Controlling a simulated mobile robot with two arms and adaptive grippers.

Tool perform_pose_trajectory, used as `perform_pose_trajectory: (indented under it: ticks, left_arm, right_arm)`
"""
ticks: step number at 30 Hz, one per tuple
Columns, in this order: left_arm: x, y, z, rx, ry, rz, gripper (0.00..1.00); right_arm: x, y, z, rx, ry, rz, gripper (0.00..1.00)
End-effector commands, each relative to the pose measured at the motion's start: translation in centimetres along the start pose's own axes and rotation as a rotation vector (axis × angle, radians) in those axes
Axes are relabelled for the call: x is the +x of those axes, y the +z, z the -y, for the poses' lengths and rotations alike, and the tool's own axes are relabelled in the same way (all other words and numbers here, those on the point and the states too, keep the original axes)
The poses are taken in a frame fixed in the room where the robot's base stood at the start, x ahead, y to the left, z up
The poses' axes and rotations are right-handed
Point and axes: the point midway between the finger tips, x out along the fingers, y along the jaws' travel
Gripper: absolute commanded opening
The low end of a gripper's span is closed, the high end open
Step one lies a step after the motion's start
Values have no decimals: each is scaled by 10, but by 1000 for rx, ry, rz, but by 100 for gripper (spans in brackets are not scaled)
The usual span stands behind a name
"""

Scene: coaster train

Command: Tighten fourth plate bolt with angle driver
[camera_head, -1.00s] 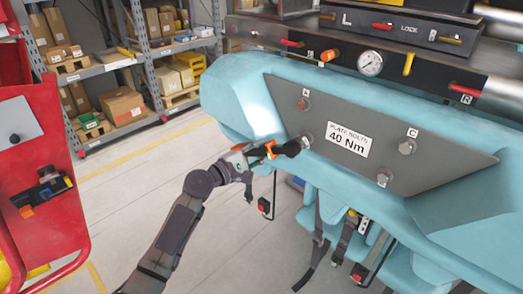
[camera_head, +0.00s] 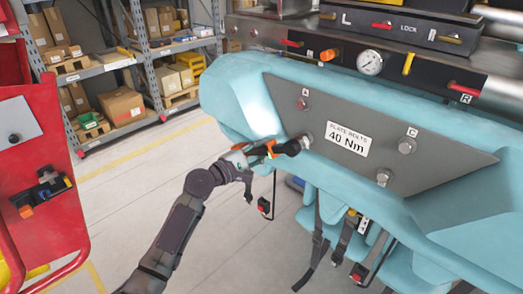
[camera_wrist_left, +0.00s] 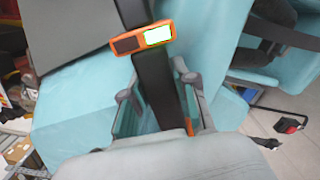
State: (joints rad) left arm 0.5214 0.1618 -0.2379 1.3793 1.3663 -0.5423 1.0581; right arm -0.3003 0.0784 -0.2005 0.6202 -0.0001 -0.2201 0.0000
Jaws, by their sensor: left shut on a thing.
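My left gripper (camera_head: 246,160) is shut on the black angle driver (camera_head: 288,148), which has an orange band. The driver's head reaches the lower-left bolt (camera_head: 306,141) on the grey plate (camera_head: 345,170) and appears to touch it; the exact fit is too small to tell. In the left wrist view the driver's dark body (camera_wrist_left: 157,85) runs between my two fingers, and its orange-framed display (camera_wrist_left: 158,36) is lit green on one side. Other plate bolts show at the upper left (camera_head: 303,103), right (camera_head: 407,146) and bottom (camera_head: 383,177). My right gripper is not in view.
The plate sits on the light-blue train body (camera_head: 235,95), under a panel with a gauge (camera_head: 370,63) and levers. Straps and blue seats hang below. A red cart (camera_head: 50,120) stands at the left, shelves with boxes behind. The floor between is clear.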

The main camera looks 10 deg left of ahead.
Motion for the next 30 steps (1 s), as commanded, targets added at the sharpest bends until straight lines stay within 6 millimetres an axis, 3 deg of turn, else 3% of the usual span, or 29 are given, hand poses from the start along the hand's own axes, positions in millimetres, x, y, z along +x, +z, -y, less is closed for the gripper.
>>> perform_pose_trajectory:
  ticks: [30]
  left_arm:
    - [11,2,-6,0,10,5,0]
  right_arm:
    - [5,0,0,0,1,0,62]
